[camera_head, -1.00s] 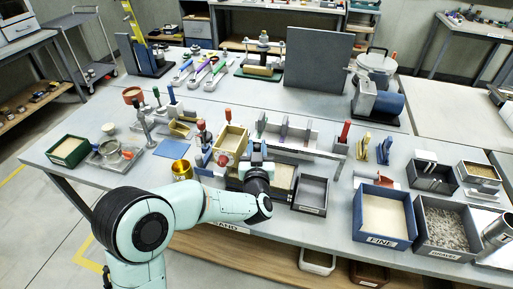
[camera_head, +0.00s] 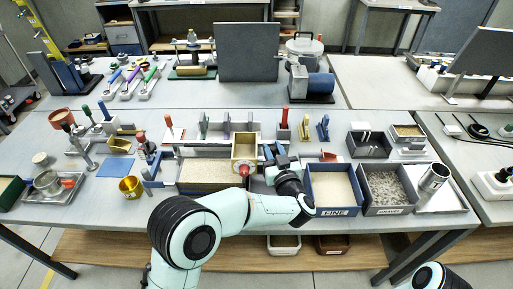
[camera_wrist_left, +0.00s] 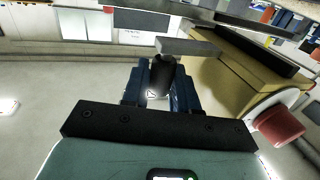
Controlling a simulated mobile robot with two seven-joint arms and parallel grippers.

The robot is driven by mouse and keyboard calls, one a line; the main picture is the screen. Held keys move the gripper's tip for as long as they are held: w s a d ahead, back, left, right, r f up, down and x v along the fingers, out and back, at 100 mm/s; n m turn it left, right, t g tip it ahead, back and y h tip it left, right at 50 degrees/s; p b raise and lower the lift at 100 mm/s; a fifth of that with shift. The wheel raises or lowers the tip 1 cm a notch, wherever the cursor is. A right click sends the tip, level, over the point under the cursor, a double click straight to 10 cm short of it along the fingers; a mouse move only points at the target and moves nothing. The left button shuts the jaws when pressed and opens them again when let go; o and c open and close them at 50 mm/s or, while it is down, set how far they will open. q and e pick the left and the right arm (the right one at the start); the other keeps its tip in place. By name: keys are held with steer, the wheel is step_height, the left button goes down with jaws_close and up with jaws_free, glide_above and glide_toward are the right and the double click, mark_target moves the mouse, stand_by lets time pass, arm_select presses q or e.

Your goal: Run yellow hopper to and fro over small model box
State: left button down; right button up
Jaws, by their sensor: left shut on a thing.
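The yellow hopper (camera_head: 245,148) is an open-topped box holding pale sand, with a red knob low on its front. It is upright over the right end of the long, sand-filled small model box (camera_head: 205,173). My left gripper (camera_head: 276,158) is at the hopper's right side, shut on its handle. In the left wrist view the hopper (camera_wrist_left: 232,70) is beside the blue fingers (camera_wrist_left: 160,85), with the red knob at the right. The model box's right end is hidden by the hopper and my arm. My right gripper is out of view.
The blue FINE bin (camera_head: 335,188) and a gravel bin (camera_head: 388,185) stand just right of my gripper. A brass cup (camera_head: 130,186) stands left of the model box. A rail with upright plates (camera_head: 205,128) is behind it. A grey panel (camera_head: 249,52) stands farther back.

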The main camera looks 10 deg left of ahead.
arm_select(q)
steer(key=shift+w+d, duration=0.1)
steer(key=shift+d, duration=0.3)
steer(key=c, duration=1)
jaws_free()
steer(key=b+v, duration=0.2)
steer(key=v, duration=1.1)
steer(key=shift+s+d, duration=0.1)
steer(key=shift+s, duration=0.1)
